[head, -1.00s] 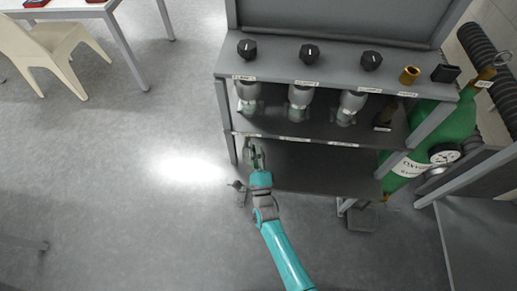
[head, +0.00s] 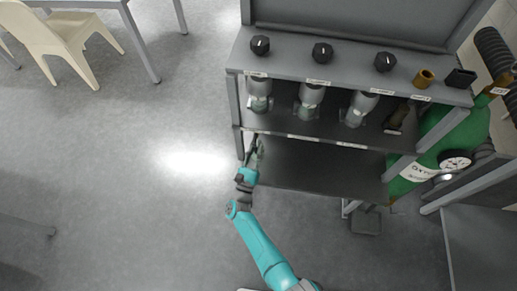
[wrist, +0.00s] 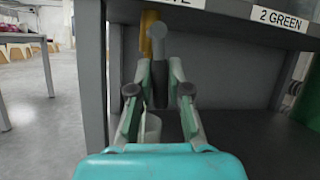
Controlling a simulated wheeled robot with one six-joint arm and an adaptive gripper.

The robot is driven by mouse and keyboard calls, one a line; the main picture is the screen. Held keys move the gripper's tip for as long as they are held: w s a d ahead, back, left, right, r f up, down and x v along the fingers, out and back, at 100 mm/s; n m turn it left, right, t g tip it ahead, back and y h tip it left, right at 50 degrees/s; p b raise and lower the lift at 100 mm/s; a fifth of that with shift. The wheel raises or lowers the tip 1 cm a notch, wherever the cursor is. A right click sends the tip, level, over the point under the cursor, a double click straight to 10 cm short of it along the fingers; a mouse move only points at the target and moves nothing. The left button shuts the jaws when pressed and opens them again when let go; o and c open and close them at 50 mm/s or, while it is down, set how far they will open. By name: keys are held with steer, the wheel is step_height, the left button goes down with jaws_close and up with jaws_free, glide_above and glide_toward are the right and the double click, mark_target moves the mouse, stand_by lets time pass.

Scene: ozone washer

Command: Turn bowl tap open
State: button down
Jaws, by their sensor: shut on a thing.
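In the wrist view a brass fitting (wrist: 149,32) sits under the shelf edge, with a grey lever-like part (wrist: 159,80) hanging below it. I take this to be the bowl tap, though no label on it can be read. My gripper (wrist: 159,66) has its two fingers on either side of the grey part and is shut on it. In the head view my gripper (head: 256,150) is at the bench's front left corner, under the upper shelf's front edge. The tap is too small and covered to make out there.
A grey bench post (wrist: 91,75) stands close left of my gripper. The lower shelf (head: 320,172) is bare. Above are several fittings and black knobs (head: 322,52). A green cylinder (head: 425,150) with a gauge stands right. Open floor (head: 130,200) lies left.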

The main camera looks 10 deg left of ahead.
steer(key=shift+a+m+h, duration=0.3)
steer(key=shift+m+h, duration=0.2)
steer(key=shift+m, duration=0.6)
steer(key=shift+g, duration=0.3)
steer(key=c, duration=1.1)
jaws_free()
steer(key=shift+s+a+f, duration=0.1)
steer(key=v, duration=1.1)
steer(key=shift+s+a+f, duration=0.1)
steer(key=shift+s+f, duration=0.05)
steer(key=shift+s, duration=0.15)
